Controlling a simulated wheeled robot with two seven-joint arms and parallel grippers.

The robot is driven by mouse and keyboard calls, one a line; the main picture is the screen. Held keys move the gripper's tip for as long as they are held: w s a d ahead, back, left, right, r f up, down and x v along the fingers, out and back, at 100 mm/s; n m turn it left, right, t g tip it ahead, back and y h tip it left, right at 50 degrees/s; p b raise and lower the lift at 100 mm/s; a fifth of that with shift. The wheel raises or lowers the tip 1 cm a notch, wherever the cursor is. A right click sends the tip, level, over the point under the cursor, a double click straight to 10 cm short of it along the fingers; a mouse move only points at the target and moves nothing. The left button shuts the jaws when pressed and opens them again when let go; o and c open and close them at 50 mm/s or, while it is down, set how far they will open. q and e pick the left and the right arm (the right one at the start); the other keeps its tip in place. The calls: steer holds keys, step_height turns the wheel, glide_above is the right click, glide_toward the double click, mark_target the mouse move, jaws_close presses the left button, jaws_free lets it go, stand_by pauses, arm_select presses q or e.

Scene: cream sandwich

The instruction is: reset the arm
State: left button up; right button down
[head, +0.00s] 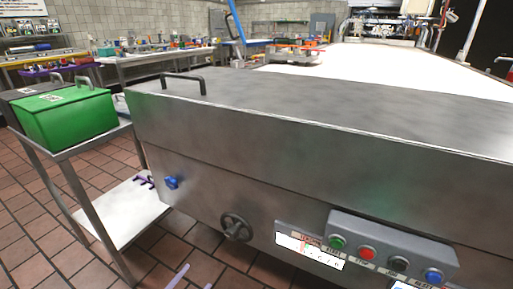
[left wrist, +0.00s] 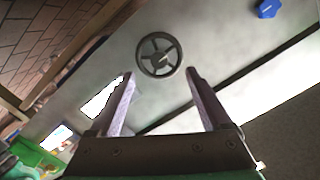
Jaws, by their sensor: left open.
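My left gripper (head: 192,282) shows only as pale purple fingertips at the bottom edge of the head view, low in front of the steel machine (head: 270,150). In the left wrist view my left gripper (left wrist: 159,74) has its two fingers wide apart, with nothing between them. A spoked handwheel (left wrist: 159,55) on the machine's front appears just beyond the fingertips. The same handwheel (head: 236,227) shows in the head view, up and right of the fingertips. I cannot tell the exact gap. My right gripper is in neither view.
A control box (head: 390,250) with coloured buttons and a blue knob (head: 171,183) stick out from the machine's front. A metal cart (head: 98,143) at left carries a green box (head: 65,117). The tiled floor (head: 30,225) is open at lower left.

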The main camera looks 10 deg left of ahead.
arm_select(q)
steer(key=s+a+f+n+g+y, duration=0.1)
steer(key=a+f+n+g+y, duration=0.15)
steer(key=f, duration=0.35)
steer(key=a+f+n+g+y, duration=0.2)
steer(key=f+n+g+y, duration=0.15)
steer(key=f, duration=0.25)
steer(key=s+d+f+n+g, duration=0.2)
steer(key=s+f+g, duration=0.3)
steer(key=s+f, duration=0.15)
steer(key=s+a+r+g+p, duration=0.1)
steer(key=s+g+p, duration=0.1)
steer(key=s+p, duration=0.8)
steer(key=s+a+r+g+p, duration=0.1)
steer(key=s+r+g+p, duration=0.1)
steer(key=s+p, duration=0.9)
steer(key=p, duration=0.3)
steer(key=shift+s+a+h+p, duration=0.2)
steer(key=shift+a+h+p, duration=0.1)
steer(key=shift+a+p, duration=0.1)
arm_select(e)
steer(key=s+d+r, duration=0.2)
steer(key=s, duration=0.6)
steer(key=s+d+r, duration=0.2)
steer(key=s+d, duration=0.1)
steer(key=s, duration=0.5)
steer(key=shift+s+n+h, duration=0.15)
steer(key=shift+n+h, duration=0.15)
